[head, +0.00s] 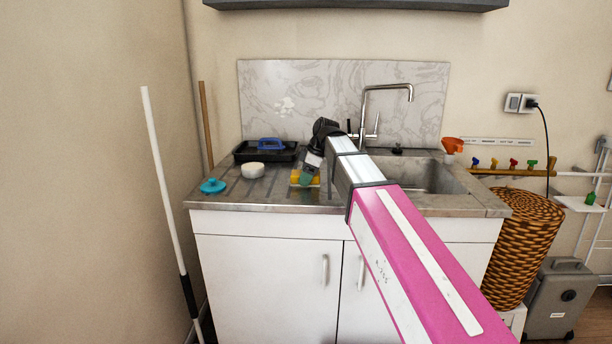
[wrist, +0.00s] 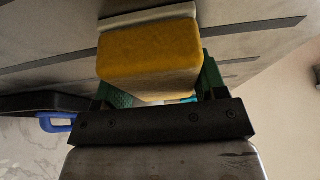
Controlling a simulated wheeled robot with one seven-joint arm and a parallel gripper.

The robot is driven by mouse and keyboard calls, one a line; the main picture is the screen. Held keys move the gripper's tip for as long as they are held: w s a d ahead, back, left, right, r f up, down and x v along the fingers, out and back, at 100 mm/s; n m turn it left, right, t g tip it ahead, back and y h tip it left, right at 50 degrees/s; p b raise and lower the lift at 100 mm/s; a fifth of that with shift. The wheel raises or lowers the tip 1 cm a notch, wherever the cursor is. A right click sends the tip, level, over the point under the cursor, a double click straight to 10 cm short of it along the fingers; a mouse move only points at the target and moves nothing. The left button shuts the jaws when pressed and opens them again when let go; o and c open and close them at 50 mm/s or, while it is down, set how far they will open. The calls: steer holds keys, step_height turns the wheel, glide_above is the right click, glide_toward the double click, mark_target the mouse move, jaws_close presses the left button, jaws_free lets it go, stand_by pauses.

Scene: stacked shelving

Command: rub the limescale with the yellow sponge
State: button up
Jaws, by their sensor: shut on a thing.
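The yellow sponge (wrist: 150,55) is between the green fingers of my gripper (wrist: 160,85) in the wrist view, with a pale layer along its far side. In the head view, the sponge (head: 296,179) shows low over the drainboard, partly hidden by my gripper (head: 307,178). I cannot tell whether it touches the counter. My gripper is shut on it. A whitish patch that looks like the limescale (head: 285,106) is on the grey marbled splashback (head: 330,90), up and left of my gripper and apart from the sponge.
A black tray (head: 243,153) with a blue-handled item (head: 271,144) stands at the back left of the counter. A round white item (head: 253,170) and a teal lid (head: 213,186) lie in front. The sink (head: 425,176) and tall tap (head: 386,90) are right, beside my arm.

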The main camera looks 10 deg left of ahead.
steer(key=shift+s+f, duration=0.15)
steer(key=shift+s, duration=0.55)
steer(key=shift+w+r, duration=0.2)
steer(key=shift+w, duration=1.55)
steer(key=shift+r, duration=0.1)
steer(key=shift+r, duration=1.4)
